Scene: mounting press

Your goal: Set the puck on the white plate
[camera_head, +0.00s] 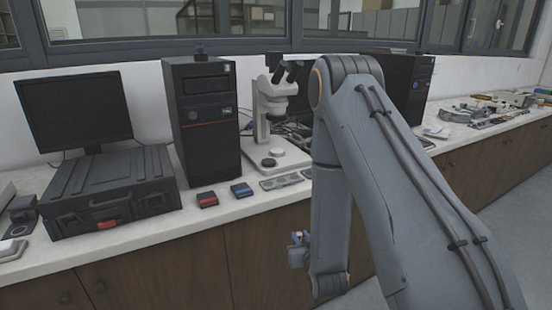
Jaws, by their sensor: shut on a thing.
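My gripper (298,249) shows only in part, low beside the end of my grey arm and in front of the cabinet doors. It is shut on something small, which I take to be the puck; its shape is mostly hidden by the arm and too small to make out. A pale flat piece (10,251) lies at the left edge of the counter, cut by the frame. The microscope (272,100) has a white flat base (291,158) with a dark disc on it. I cannot tell which of these, if either, is the white plate.
The pale counter (235,217) holds a black case (107,190), a monitor (75,108), a black computer tower (205,125), a red-and-black box (207,199), a blue-and-black box (241,190) and a grey strip (281,181). Bare counter shows along the front edge. My arm hides the middle right.

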